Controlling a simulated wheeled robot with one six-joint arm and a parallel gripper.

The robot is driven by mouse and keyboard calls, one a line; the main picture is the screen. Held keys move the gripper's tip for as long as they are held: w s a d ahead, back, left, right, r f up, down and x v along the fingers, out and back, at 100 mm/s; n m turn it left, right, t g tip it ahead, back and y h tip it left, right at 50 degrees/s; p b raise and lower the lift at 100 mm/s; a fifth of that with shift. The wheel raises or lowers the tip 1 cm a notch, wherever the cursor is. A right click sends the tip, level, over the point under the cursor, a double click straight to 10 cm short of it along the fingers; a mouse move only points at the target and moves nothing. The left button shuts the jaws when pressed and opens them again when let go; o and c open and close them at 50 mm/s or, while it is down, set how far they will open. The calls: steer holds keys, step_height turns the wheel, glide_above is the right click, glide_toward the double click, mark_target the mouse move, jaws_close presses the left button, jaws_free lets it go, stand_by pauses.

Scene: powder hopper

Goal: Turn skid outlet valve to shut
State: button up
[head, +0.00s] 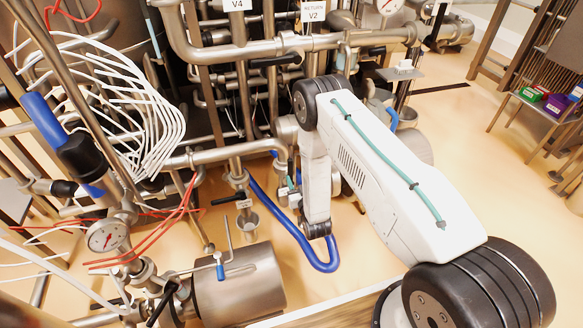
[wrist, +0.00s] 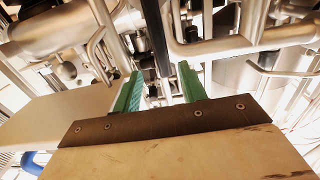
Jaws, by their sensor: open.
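No label reading skid outlet is legible, so I cannot tell for sure which valve it is. In the head view a black valve handle (head: 228,199) sticks out sideways on a vertical pipe left of my arm. A thin lever with a blue part (head: 220,266) stands by the steel cylinder. My gripper's green fingers (wrist: 158,78) are apart in the wrist view, with nothing clearly held between them. A dark upright bar (wrist: 156,35) shows between and beyond the fingertips; I cannot tell whether it is a valve handle. In the head view my arm largely hides the gripper.
Steel pipes crowd the back, with tags V4 (head: 237,5) and V2 (head: 313,15). A blue hose (head: 318,264) loops beside my arm. A gauge (head: 107,236), white cables (head: 125,95) and a steel cylinder (head: 240,285) fill the left. Open floor (head: 480,170) lies right.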

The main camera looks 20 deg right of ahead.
mark_target(291, 168)
steer(key=w, duration=0.7)
steer(key=shift+w+a+r, duration=0.15)
steer(key=shift+w, duration=0.25)
jaws_close()
